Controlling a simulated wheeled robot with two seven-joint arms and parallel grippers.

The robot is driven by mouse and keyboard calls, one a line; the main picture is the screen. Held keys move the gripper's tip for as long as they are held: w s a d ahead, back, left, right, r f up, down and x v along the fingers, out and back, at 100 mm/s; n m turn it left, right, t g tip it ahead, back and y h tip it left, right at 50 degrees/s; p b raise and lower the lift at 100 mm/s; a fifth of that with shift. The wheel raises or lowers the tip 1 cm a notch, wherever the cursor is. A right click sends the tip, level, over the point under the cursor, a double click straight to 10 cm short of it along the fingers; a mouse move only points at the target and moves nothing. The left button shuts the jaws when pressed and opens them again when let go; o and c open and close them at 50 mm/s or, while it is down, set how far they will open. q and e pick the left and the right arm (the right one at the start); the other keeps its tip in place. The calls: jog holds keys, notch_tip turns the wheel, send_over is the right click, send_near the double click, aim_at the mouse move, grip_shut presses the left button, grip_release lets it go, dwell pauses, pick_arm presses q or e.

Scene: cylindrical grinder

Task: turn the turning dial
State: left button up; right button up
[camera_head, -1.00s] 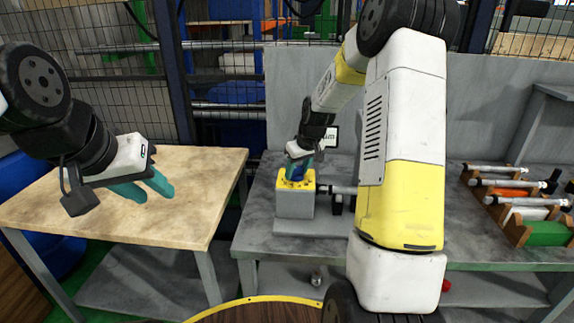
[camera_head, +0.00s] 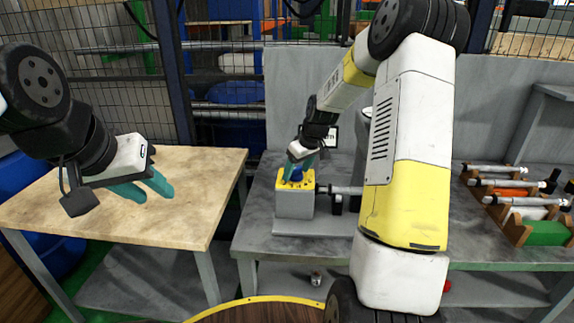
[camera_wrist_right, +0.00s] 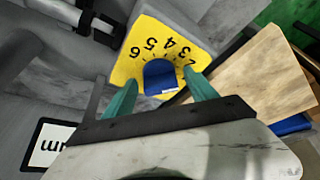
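The turning dial is a blue knob (camera_head: 297,175) on the yellow numbered top (camera_head: 283,182) of a grey box. In the right wrist view the blue dial (camera_wrist_right: 160,77) sits between the two green fingers of my right gripper (camera_wrist_right: 160,78), with a visible gap on each side. The yellow plate (camera_wrist_right: 137,55) shows black digits around it. In the head view my right gripper (camera_head: 300,166) points down at the dial and partly covers it. My left gripper (camera_head: 150,188) is above the wooden table at left, its green fingers apart and empty.
The grey box stands on a grey workbench (camera_head: 260,215) with a metal spindle (camera_head: 340,190) to its right. A wooden rack (camera_head: 518,228) with several metal tools is at the far right. The wooden table (camera_head: 80,215) at left is bare.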

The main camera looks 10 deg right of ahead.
jog(key=v, duration=0.8)
jog(key=shift+f, duration=0.1)
jog(key=s+a+r+m+t, duration=0.15)
jog(key=s+a+r, duration=0.25)
jog(key=s+r, duration=0.85)
jog(key=s+a+m, duration=0.2)
jog(key=s+m, duration=0.1)
jog(key=s, duration=1.4)
jog(key=shift+s+m+t, duration=0.3)
jog(key=shift+m+t, duration=0.05)
jog(key=shift+t, duration=0.1)
